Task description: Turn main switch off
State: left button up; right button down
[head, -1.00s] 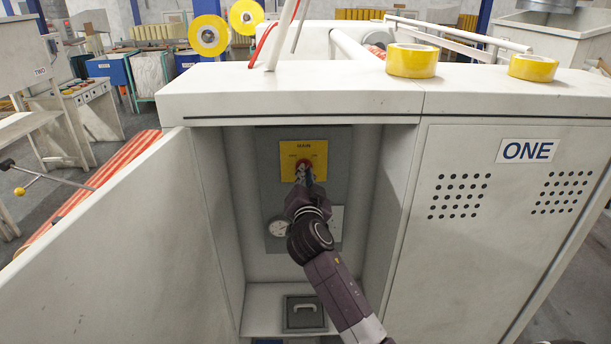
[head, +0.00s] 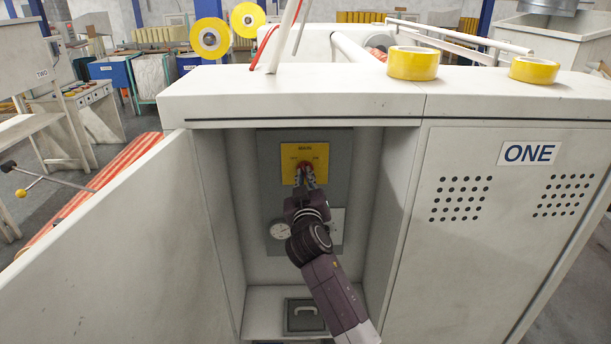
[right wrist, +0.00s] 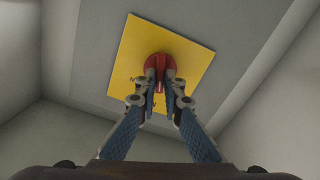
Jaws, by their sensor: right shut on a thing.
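The main switch is a red rotary knob on a yellow plate (head: 318,154) at the back of the open cabinet (head: 290,107). In the right wrist view the red knob (right wrist: 160,62) sits on the yellow plate (right wrist: 190,55), which looks tilted there. My right gripper (head: 306,172) reaches into the cabinet. Its two fingers (right wrist: 160,80) are closed on the knob, one on each side. The fingers hide part of the knob and its markings are too small to read. My left gripper is not in view.
The cabinet door (head: 110,245) stands open on the left. The closed right door carries a sign, ONE (head: 529,153). A round gauge (head: 280,231) is below the plate, and a dark box with a handle (head: 303,315) is at the bottom. Yellow tape rolls (head: 413,63) lie on top.

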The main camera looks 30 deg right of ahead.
jog(key=shift+n+p, duration=0.4)
jog(key=shift+n, duration=1.6)
jog(key=c, duration=2.1)
grip_release()
jog(key=shift+a, duration=0.15)
jog(key=v, duration=1.2)
jog(key=shift+f, duration=0.1)
jog(key=shift+w, duration=0.1)
